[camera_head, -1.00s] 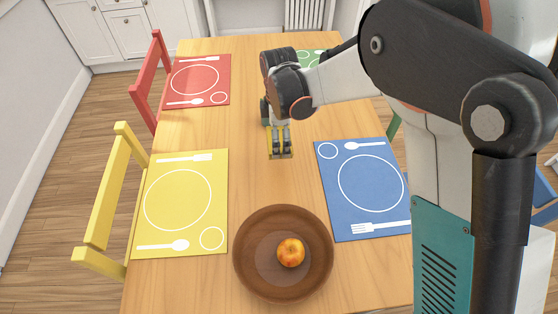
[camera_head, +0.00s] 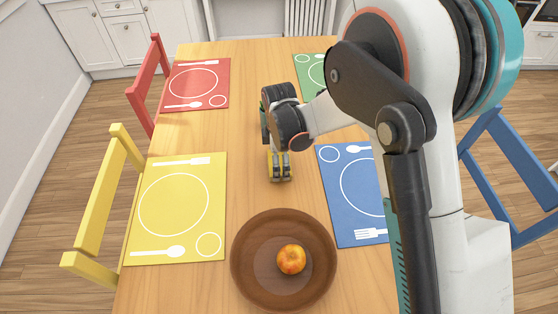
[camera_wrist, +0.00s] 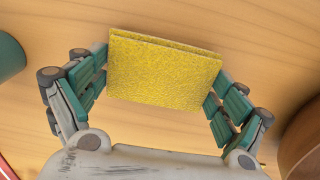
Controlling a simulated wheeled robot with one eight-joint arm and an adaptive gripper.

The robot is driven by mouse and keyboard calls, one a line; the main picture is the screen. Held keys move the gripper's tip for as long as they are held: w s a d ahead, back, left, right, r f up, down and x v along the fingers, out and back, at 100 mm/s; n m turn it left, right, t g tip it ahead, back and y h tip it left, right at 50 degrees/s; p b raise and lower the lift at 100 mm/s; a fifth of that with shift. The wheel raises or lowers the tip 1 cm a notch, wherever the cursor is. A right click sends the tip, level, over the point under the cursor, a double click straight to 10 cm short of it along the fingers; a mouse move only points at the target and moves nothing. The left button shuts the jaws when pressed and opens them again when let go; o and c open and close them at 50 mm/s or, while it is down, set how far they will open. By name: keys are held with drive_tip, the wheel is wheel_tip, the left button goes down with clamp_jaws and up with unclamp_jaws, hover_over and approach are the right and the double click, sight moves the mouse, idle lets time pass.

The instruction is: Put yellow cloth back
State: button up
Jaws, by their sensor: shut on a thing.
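The yellow cloth (camera_wrist: 163,72) is a folded, rough-textured square pad. In the wrist view it spans the gap between the two teal fingers of my gripper (camera_wrist: 160,80), which is shut on its left and right edges. In the head view my gripper (camera_head: 279,172) is over the middle of the wooden table, between the yellow and blue placemats and beyond the brown bowl. Only a little yellow of the cloth shows there, mostly hidden by the fingers. I cannot tell whether the cloth touches the table.
The wooden table (camera_head: 240,80) carries a yellow placemat (camera_head: 145,240), a blue placemat (camera_head: 338,220), a red placemat (camera_head: 190,84) and a green one (camera_head: 306,62). A brown bowl (camera_head: 250,285) holds an apple (camera_head: 291,259). A teal object (camera_wrist: 8,55) shows at the wrist view's left edge.

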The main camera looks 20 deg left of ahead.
drive_tip(key=shift+f, duration=0.15)
drive_tip(key=o, duration=0.7)
drive_tip(key=shift+o, duration=0.2)
wheel_tip(320, 180, up, 12)
drive_tip(key=p, duration=0.4)
